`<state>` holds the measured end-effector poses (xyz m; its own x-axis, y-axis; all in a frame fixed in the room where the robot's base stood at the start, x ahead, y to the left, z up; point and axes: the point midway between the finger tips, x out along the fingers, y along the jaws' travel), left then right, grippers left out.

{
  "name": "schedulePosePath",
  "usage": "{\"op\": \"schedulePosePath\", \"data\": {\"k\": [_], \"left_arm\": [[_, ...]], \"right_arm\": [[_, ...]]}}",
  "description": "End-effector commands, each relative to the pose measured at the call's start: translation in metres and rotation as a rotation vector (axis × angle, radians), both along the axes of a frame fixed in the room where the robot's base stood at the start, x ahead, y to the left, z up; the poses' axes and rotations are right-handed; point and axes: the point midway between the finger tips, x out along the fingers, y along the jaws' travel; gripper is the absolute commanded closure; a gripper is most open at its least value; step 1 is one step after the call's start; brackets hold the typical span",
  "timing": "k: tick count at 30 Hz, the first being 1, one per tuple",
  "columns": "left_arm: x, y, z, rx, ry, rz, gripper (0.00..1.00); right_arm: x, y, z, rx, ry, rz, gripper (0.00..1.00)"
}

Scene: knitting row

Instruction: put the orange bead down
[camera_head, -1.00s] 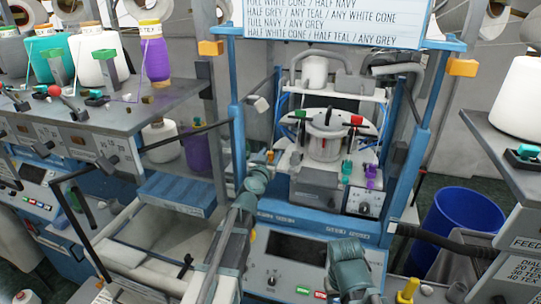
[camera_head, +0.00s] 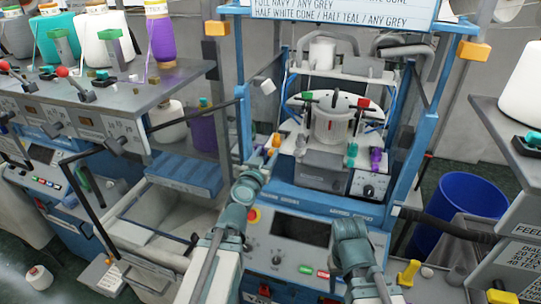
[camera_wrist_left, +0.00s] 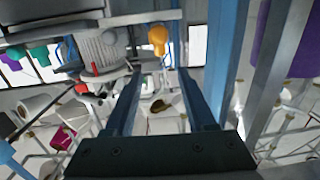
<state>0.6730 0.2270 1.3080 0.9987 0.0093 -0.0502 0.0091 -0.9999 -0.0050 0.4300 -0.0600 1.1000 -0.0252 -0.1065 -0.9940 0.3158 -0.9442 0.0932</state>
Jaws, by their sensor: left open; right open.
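The orange bead (camera_head: 276,141) stands at the left front of the blue-framed machine, left of the clear pot. In the left wrist view an orange rounded bead (camera_wrist_left: 157,38) shows beyond my fingertips, with a gap visible. My left gripper (camera_head: 263,155) reaches up to just below and left of the bead. In the left wrist view its two dark fingers (camera_wrist_left: 160,82) are apart with nothing between them. My right gripper (camera_head: 350,228) is low in front of the machine, away from the bead. Its fingertips are hard to make out.
The clear pot (camera_head: 331,125) sits in the machine between blue posts. Teal (camera_head: 351,153) and purple (camera_head: 376,157) pieces stand at its right front. A shelf with yarn cones (camera_head: 118,95) is at left. A blue bin (camera_head: 470,205) stands right.

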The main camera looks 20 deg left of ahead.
Motion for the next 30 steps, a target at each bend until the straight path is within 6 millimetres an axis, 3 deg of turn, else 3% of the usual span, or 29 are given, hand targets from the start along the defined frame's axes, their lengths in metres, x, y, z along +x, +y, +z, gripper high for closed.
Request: {"op": "schedulePosePath", "data": {"k": [5, 7, 8, 11, 13, 15, 18, 21, 24, 30], "left_arm": [[0.001, -0.002, -0.001, 0.0, 0.003, -0.007, 0.44], [0.001, -0.017, -0.005, 0.0, 0.02, -0.051, 0.44], [0.001, -0.029, -0.008, -0.001, 0.036, -0.086, 0.44], [-0.007, -0.089, -0.032, 0.004, 0.148, -0.263, 0.44], [-0.026, -0.141, -0.063, 0.014, 0.297, -0.414, 0.44], [-0.055, -0.182, -0.1, 0.034, 0.493, -0.531, 0.44], [-0.107, -0.212, -0.15, 0.083, 0.801, -0.601, 0.44], [-0.156, -0.213, -0.186, 0.151, 1.087, -0.558, 0.44], [-0.196, -0.2, -0.203, 0.218, 1.306, -0.446, 0.44], [-0.237, -0.174, -0.209, 0.302, 1.517, -0.231, 0.44]], "right_arm": [[0.0, 0.0, 0.0, 0.0, 0.0, 0.0, 0.5], [0.0, 0.0, 0.0, 0.0, 0.0, 0.0, 0.5], [0.0, 0.0, 0.0, 0.0, 0.0, 0.0, 0.5], [0.0, 0.0, 0.0, 0.0, 0.0, 0.0, 0.5], [0.0, 0.0, 0.0, 0.0, 0.0, 0.0, 0.5], [0.0, 0.0, 0.0, 0.0, 0.0, 0.0, 0.5], [0.0, 0.0, 0.0, 0.0, 0.0, 0.0, 0.5], [0.0, 0.0, 0.0, 0.0, 0.0, 0.0, 0.5], [0.0, 0.0, 0.0, 0.0, 0.0, 0.0, 0.5], [0.0, 0.0, 0.0, 0.0, 0.0, 0.0, 0.5]]}}
